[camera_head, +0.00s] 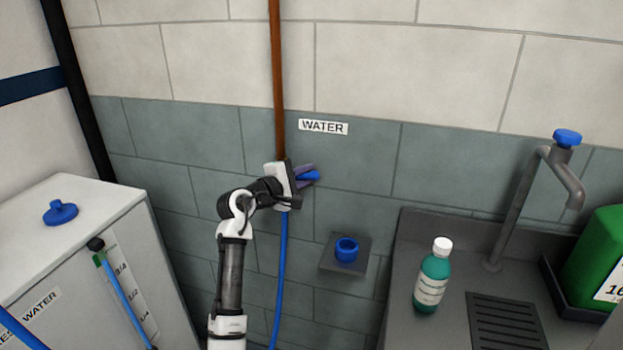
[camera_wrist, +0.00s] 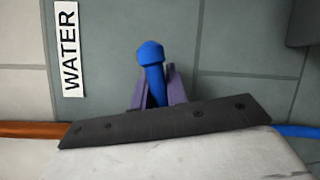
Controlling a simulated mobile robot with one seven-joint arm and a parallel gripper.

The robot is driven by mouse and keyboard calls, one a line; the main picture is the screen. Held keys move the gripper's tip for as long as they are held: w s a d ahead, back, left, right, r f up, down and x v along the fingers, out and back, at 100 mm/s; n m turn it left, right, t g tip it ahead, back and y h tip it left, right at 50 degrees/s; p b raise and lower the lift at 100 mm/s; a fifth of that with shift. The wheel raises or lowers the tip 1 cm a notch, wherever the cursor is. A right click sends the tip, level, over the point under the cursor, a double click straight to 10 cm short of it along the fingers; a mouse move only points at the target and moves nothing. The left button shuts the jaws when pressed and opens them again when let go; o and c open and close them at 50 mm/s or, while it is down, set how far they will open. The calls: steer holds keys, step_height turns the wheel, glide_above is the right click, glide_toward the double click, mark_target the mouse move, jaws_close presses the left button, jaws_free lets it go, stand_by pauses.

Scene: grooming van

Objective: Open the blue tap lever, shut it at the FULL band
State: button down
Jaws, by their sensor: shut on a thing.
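The blue tap lever (camera_head: 314,176) is on the wall pipe under the WATER sign, pointing right, across the pipe's line. My gripper (camera_head: 306,175) is shut on it; in the wrist view the purple fingers lie on either side of the blue lever (camera_wrist: 151,62), its rounded end sticking out beyond them. The tap body is hidden behind my gripper. The white tank (camera_head: 65,225) at left has an upright gauge tube (camera_head: 124,298) with marks 3/4, 1/2 and 1/4. A green band (camera_head: 99,259) sits near its top, under a black cap. The tube looks blue up to about that band; the exact level is too small to tell.
A copper pipe (camera_head: 277,80) comes down to the tap and a blue hose (camera_head: 281,270) leaves below. A small wall shelf (camera_head: 329,262) holds a blue ring. At right, a teal bottle (camera_head: 431,280) stands by a grey faucet (camera_head: 515,205) and a green jug (camera_head: 598,262).

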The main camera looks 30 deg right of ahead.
step_height(320, 180, down, 2)
steer(key=m+y, duration=0.1)
steer(key=m, duration=0.1)
steer(key=shift+m+y, duration=0.3)
steer(key=c, duration=1.4)
jaws_free()
steer(key=b+v, duration=0.3)
steer(key=v, duration=1)
steer(key=shift+s+a, duration=0.15)
steer(key=shift+a, duration=0.2)
